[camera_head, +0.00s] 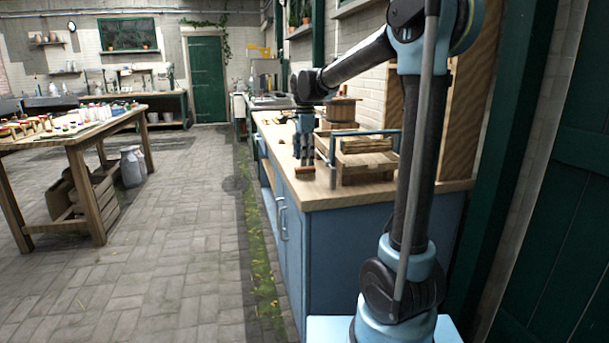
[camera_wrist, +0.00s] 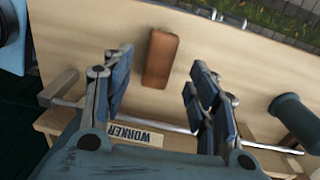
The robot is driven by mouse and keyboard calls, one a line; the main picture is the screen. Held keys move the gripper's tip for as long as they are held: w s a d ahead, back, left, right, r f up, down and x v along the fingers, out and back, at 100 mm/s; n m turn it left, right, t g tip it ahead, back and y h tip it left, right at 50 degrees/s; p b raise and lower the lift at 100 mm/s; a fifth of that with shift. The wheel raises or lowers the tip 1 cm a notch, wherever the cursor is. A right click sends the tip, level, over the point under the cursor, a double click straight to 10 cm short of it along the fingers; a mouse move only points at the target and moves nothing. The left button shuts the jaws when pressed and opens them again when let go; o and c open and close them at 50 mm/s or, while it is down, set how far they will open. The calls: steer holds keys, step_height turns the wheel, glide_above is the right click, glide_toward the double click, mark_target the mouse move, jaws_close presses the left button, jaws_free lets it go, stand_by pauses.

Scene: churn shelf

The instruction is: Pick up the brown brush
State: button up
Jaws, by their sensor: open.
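The brown brush (camera_wrist: 161,59) lies flat on the wooden countertop. In the wrist view it shows as a rounded brown block just beyond and between my fingertips. My gripper (camera_wrist: 151,85) is open, with one finger on each side of the brush's line and nothing between them. In the head view my gripper (camera_head: 304,158) points down over the front part of the counter, and the brush (camera_head: 305,172) shows as a small brown block right below it. I cannot tell the exact height of the fingertips above the brush.
A wooden crate (camera_head: 367,165) stands right of my gripper, with a grey-blue bar beside it. A wooden tub (camera_head: 341,110) stands behind. The blue cabinet (camera_head: 345,255) carries the counter. Bare countertop (camera_wrist: 90,30) surrounds the brush. A table (camera_head: 75,143) stands across the floor at left.

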mark_target(305, 167)
step_height(305, 167, down, 5)
steer(key=shift+r, duration=0.1)
stand_by(0.3)
steer(key=c, duration=1.3)
steer(key=shift+o, duration=0.2)
steer(key=shift+r, duration=0.1)
step_height(305, 167, up, 10)
steer(key=shift+f, duration=0.1)
